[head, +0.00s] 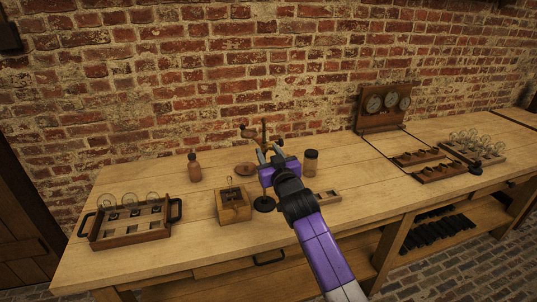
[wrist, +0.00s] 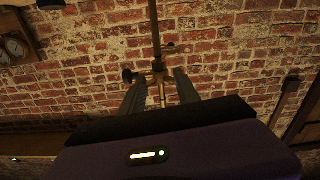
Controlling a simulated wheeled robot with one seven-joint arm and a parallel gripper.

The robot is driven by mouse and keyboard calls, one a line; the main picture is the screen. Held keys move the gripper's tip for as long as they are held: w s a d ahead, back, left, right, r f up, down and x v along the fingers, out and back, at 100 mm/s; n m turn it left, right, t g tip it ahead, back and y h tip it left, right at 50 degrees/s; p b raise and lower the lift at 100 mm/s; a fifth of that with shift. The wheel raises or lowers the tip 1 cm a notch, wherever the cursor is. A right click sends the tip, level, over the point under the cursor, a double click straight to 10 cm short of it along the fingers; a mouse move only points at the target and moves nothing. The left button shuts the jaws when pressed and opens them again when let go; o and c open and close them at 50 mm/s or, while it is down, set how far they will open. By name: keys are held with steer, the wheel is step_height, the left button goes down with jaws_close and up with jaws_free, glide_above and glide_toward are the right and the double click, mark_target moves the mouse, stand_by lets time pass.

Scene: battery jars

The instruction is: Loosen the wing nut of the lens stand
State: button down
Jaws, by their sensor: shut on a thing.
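The lens stand (head: 264,125) rises behind my gripper, with a dark arm reaching left near its top; a round black base (head: 264,204) shows below the gripper. In the wrist view its upright rod (wrist: 155,30) runs down to a brass clamp (wrist: 158,66). My gripper (head: 268,152) is raised at the stand. In the wrist view its fingers (wrist: 160,76) lie on either side of the small brass wing nut (wrist: 162,92) below the clamp and are shut on it. The fingers and dim light partly hide the nut, so its turn cannot be told.
A brown bottle (head: 194,168), a wooden box (head: 234,205) and a dark-lidded jar (head: 311,162) stand close around. A handled tray with glass jars (head: 130,232) is at left. A gauge panel (head: 383,107) and more trays are at right. The bench front is mostly clear.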

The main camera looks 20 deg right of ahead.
steer(key=n, duration=0.5)
steer(key=shift+n, duration=0.3)
steer(key=n+p, duration=0.1)
steer(key=n, duration=0.4)
steer(key=n+p, duration=0.2)
steer(key=n, duration=0.4)
steer(key=shift+r+n, duration=0.1)
steer(key=shift+n, duration=0.3)
steer(key=n+p, duration=0.2)
steer(key=n, duration=0.3)
steer(key=c, duration=0.9)
jaws_free()
steer(key=shift+s, duration=0.1)
